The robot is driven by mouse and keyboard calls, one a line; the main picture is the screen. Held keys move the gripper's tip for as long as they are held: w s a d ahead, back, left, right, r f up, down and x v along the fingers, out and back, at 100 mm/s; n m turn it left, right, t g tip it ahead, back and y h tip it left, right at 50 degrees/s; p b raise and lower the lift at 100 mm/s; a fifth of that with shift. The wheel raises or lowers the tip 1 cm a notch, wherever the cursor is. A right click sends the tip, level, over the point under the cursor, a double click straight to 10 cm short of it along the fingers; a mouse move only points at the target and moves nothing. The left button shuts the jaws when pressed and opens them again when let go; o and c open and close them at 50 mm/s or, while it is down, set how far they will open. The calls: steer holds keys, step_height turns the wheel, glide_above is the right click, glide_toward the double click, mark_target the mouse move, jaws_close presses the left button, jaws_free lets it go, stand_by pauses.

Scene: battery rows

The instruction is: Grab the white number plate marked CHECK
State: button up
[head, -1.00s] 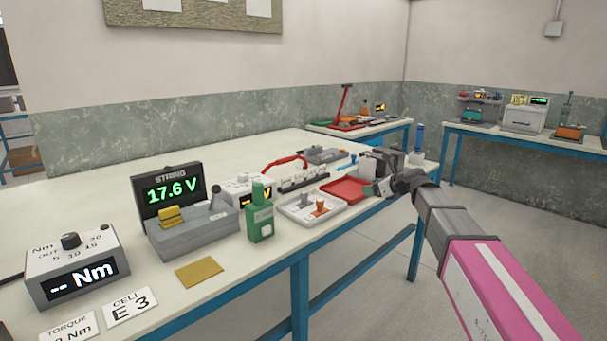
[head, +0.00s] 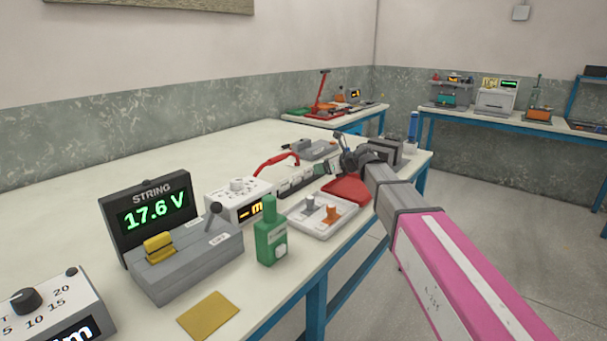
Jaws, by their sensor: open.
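I cannot make out a white number plate marked CHECK in the head view. My gripper (head: 337,153) is small and dark at the far end of my arm, above the long bench (head: 75,207). It is open, and I see nothing held in it. It hangs near the far end of the row of cells (head: 295,183), left of and beyond the red tray (head: 350,188). My wrist and arm hide part of the red tray and the bench top behind it.
A white tray (head: 297,228) holds a grey and an orange piece. A green bottle-like tool (head: 271,240), a STRING display (head: 150,208) reading 17.6 V, a grey switch box (head: 190,267) and a tan pad (head: 208,315) stand nearer. The bench's back left is clear.

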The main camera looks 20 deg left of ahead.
mark_target(309, 169)
steer(key=x, duration=0.9)
steer(key=shift+a+f, duration=0.15)
steer(key=shift+a, duration=0.2)
steer(key=c, duration=0.6)
